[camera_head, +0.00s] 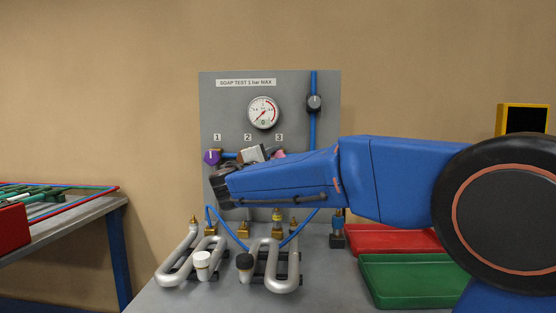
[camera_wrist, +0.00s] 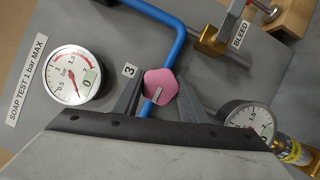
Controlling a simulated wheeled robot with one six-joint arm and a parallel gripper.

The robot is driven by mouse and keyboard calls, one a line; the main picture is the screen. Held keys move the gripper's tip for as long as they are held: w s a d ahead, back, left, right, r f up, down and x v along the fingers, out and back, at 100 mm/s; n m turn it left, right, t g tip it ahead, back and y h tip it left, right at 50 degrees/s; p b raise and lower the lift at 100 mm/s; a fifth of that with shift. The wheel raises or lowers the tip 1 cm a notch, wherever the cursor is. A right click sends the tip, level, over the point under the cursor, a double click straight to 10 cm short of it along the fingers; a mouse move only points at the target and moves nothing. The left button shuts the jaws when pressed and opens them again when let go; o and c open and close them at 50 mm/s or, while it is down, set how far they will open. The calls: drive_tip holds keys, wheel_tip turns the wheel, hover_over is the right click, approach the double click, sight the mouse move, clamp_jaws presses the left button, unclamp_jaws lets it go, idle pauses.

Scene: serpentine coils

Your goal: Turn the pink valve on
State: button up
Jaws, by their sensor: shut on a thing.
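The pink valve (camera_wrist: 160,84) is a lobed knob on the grey panel (camera_wrist: 112,40) beside the label 3. A pale line on its face points down and slightly left in the wrist view. My gripper (camera_wrist: 158,92) has its two dark fingers on either side of the knob and is shut on it. In the head view my arm covers much of this area, and only a bit of the pink valve (camera_head: 280,154) shows past the wrist.
A purple valve (camera_head: 212,157) sits under label 1. The panel gauge (camera_head: 264,113) is above the valves. Silver coils (camera_head: 185,268) stand below. Red (camera_head: 392,238) and green trays (camera_head: 402,277) lie at right.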

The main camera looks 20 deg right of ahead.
drive_tip(key=n+t, duration=0.2)
drive_tip(key=n, duration=0.3)
drive_tip(key=shift+f, duration=0.1)
drive_tip(key=n+t+y, duration=0.1)
drive_tip(key=n, duration=0.2)
drive_tip(key=n+t, duration=0.1)
drive_tip(key=n, duration=0.2)
drive_tip(key=shift+y, duration=0.4)
drive_tip(key=n+t+y, duration=0.1)
drive_tip(key=n, duration=0.2)
drive_tip(key=n+t+y, duration=0.1)
drive_tip(key=n+y, duration=0.1)
drive_tip(key=n, duration=0.1)
drive_tip(key=shift+d+n, duration=0.1)
drive_tip(key=shift+n, duration=0.3)
drive_tip(key=shift+n+t+y, duration=0.2)
drive_tip(key=shift+n+y, duration=0.6)
drive_tip(key=shift+n, duration=0.75)
drive_tip(key=shift+n+t+y, duration=0.2)
drive_tip(key=shift+n+y, duration=0.6)
drive_tip(key=shift+n, duration=0.75)
drive_tip(key=o, duration=1.1)
drive_tip(key=shift+c, duration=0.2)
